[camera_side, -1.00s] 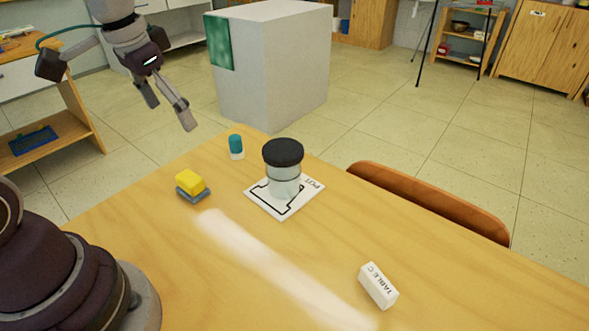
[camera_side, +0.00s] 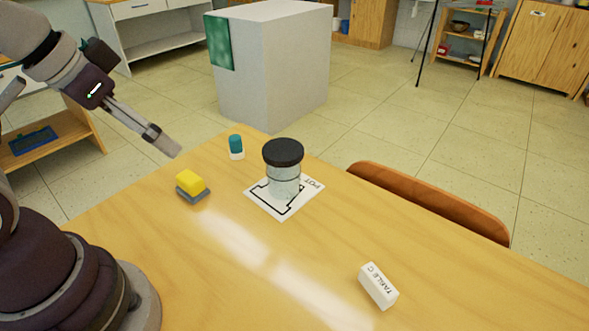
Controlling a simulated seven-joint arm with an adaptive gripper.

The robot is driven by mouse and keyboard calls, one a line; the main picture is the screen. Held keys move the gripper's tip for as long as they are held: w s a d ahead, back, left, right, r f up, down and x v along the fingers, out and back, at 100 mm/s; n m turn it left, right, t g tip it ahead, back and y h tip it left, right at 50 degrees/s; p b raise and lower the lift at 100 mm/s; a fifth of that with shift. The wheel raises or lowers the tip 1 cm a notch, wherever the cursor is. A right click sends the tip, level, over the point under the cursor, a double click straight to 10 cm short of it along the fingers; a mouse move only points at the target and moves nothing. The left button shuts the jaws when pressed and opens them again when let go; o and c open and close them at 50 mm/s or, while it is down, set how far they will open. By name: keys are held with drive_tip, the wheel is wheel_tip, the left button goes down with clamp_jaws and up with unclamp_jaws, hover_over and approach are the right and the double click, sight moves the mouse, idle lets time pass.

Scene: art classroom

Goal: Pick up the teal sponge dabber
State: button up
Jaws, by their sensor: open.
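The teal sponge dabber (camera_side: 236,147) is a small upright cylinder with a teal top and a white lower part. It stands near the far left edge of the table, left of the jar. My gripper (camera_side: 172,150) is open and empty in the air, left of the dabber in the picture and apart from it. Its fingers point down to the right, and one finger largely hides the other.
A clear jar with a black lid (camera_side: 284,168) stands on a white card marked POT (camera_side: 309,193). A yellow sponge on a grey base (camera_side: 191,185) lies left of it. A white TABLE C block (camera_side: 378,286) lies at the front right. The table's middle is clear.

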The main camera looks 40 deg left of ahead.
idle(0.3)
drive_tip(key=c, duration=0.4)
drive_tip(key=n+g+y, duration=0.2)
drive_tip(key=n, duration=0.4)
hover_over(234, 138)
drive_tip(key=s+d, duration=0.2)
drive_tip(key=s, duration=0.2)
wheel_tip(234, 138, down, 8)
drive_tip(key=f, duration=0.1)
drive_tip(key=x, duration=0.7)
drive_tip(key=w+x, duration=0.1)
drive_tip(key=x, duration=0.2)
drive_tip(key=shift+a+f, duration=0.1)
drive_tip(key=shift+a, duration=0.1)
